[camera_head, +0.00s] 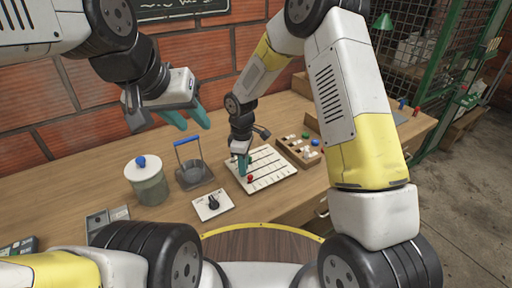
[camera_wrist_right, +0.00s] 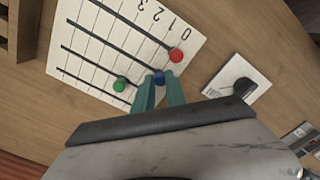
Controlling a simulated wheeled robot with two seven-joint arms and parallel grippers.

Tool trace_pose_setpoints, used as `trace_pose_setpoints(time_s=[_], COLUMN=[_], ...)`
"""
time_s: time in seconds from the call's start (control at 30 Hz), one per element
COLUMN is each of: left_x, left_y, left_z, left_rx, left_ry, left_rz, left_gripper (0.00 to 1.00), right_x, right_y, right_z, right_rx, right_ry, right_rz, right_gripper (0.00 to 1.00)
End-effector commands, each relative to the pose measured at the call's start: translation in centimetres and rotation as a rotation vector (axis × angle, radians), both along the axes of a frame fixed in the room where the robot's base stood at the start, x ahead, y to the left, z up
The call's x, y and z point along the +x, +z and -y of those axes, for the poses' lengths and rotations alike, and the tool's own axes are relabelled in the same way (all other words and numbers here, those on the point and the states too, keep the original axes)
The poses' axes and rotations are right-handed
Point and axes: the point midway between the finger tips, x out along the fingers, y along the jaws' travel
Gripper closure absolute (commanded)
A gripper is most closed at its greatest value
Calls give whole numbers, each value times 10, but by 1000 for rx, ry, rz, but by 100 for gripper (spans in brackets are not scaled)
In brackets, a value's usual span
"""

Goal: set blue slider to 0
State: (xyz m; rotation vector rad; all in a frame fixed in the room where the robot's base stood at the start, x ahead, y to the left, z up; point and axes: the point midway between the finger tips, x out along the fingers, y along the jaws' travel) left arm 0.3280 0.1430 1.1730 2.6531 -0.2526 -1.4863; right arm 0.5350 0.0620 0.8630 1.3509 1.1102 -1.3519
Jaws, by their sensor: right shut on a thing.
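The white slider board (camera_head: 278,172) lies on the wooden bench in the head view, and it also shows in the right wrist view (camera_wrist_right: 100,35). My right gripper (camera_head: 243,172) is down at its near-left end. In the wrist view its teal fingertips (camera_wrist_right: 159,85) are shut on the blue slider knob (camera_wrist_right: 158,77). The blue knob sits at the end of its track nearest the 0 mark, about level with the red knob (camera_wrist_right: 176,55). The green knob (camera_wrist_right: 119,85) sits farther from that end. My left gripper (camera_head: 188,118) is open and empty, raised above the bench.
A white plate with a black dial (camera_head: 212,204) lies left of the board. A lidded jar (camera_head: 149,180) and a blue-handled container (camera_head: 195,172) stand farther left. A wooden tray of coloured pieces (camera_head: 300,150) is behind the board. A brick wall backs the bench.

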Motion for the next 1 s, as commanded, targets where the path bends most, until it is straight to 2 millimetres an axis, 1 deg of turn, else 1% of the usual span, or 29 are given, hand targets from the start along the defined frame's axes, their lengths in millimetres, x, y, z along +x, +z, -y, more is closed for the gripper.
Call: trace_pose_setpoints(time_s=[0.07, 0.3, 0.33, 0.43, 0.47, 0.77, 0.87, 1.0], left_x=[0, 0, 0, 0, 0, 0, 0, 0], left_y=[0, 0, 0, 0, 0, 0, 0, 0], left_z=[0, 0, 0, 0, 0, 0, 0, 0], left_rx=[0, 0, 0, 0, 0, 0, 0, 0], left_ry=[0, 0, 0, 0, 0, 0, 0, 0], left_rz=[0, 0, 0, 0, 0, 0, 0, 0], left_gripper=[64, 64, 64, 64, 64, 64, 64, 64], right_x=[-2, -3, -3, -3, -3, -2, -2, -1], right_y=[0, 0, 0, 0, 0, 1, 10, 33], right_z=[-4, -5, -5, -5, -5, -4, -4, -4], right_rx=[2, 3, 3, 3, 3, 1, 2, 3], right_ry=[-1, 0, 0, 0, 0, -1, -1, -1], right_rz=[1, 1, 0, 0, 0, 0, 2, 5], right_gripper=[100, 100, 82, 62, 61, 61, 61, 61])
